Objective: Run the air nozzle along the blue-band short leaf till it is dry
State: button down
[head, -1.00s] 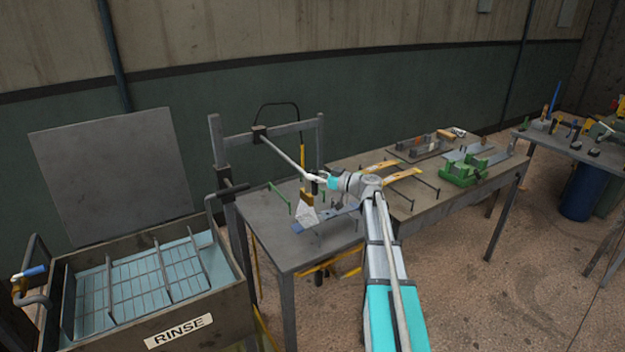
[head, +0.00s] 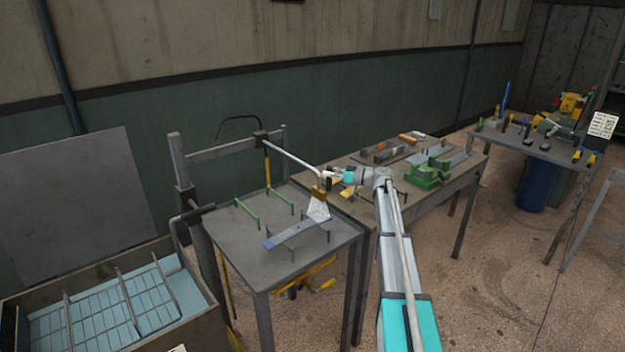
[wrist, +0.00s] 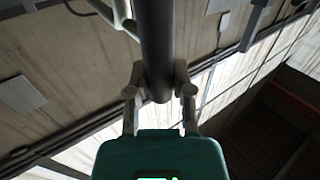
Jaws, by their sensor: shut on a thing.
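My gripper (head: 331,175) is above the front right part of the rack table. In the wrist view, its fingers (wrist: 160,92) are closed around a dark tube, the air nozzle's handle (wrist: 157,45). In the head view, the brass nozzle (head: 319,190) points down, with a pale cone of air (head: 317,208) under it. The blue-band short leaf (head: 285,237) lies flat across dark supports on the table, and the cone reaches its right end. Whether the leaf is wet is too small to tell.
Green-topped rests (head: 246,213) stand behind the leaf on the table (head: 262,268). The rinse tank (head: 195,315) is at lower left. A second table with a green vise (head: 428,173) stands to the right. A jointed pipe (head: 292,152) leads to the nozzle.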

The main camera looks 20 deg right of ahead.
jog(key=shift+w+d+f, duration=0.1)
jog(key=shift+w+d, duration=0.2)
jog(key=shift+d, duration=0.65)
jog(key=shift+w+d, duration=0.25)
jog(key=shift+d, duration=0.7)
jog(key=shift+s, duration=0.1)
jog(key=c, duration=0.5)
grip_release()
jog(key=shift+c, duration=0.2)
jog(key=shift+o, duration=0.3)
jog(key=v, duration=1.1)
jog(key=shift+d, duration=0.4)
jog(key=shift+s, duration=0.15)
